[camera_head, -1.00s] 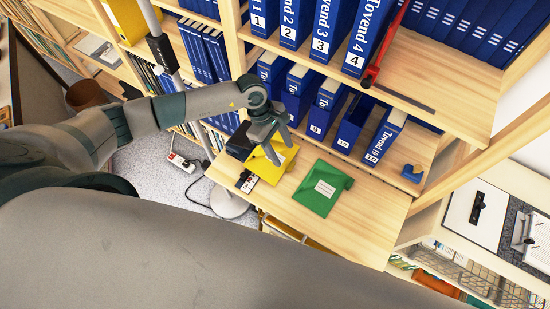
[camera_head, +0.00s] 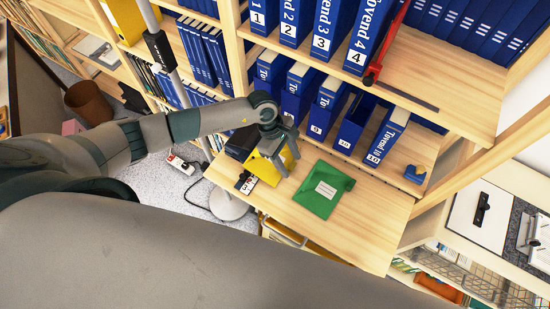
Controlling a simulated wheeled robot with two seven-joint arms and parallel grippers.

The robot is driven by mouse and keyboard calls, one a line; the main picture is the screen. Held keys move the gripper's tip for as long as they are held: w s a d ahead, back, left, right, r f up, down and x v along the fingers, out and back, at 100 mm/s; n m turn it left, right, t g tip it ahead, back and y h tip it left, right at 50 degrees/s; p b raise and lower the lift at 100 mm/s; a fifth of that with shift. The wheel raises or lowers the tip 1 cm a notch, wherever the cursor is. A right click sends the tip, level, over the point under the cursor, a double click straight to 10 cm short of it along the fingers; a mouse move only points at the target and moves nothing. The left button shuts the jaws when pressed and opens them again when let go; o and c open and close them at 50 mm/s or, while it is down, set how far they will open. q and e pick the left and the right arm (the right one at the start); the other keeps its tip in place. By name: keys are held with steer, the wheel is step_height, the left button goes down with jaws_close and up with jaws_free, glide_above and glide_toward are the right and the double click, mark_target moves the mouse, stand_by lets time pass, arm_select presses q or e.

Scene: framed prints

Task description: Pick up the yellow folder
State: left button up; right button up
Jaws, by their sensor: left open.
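The yellow folder (camera_head: 262,168) lies on the light wooden desk shelf (camera_head: 358,222), left of a green folder (camera_head: 325,189). My left gripper (camera_head: 285,163) is over the yellow folder, coming down from above, with its fingers open. One finger is near the folder's right part; I cannot tell whether the fingers touch it. The gripper hides part of the folder's upper side. My right gripper is not in view.
Blue numbered binders (camera_head: 330,107) stand on the shelf behind. A black box (camera_head: 243,142) sits just left of the yellow folder. A blue tape dispenser (camera_head: 417,174) is at the right. The desk right of the green folder is clear.

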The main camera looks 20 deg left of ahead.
arm_select(q)
steer(key=shift+d+f, duration=0.2)
steer(key=shift+f, duration=0.35)
steer(key=c, duration=1.2)
steer(key=shift+o, duration=0.2)
steer(key=shift+r, duration=0.15)
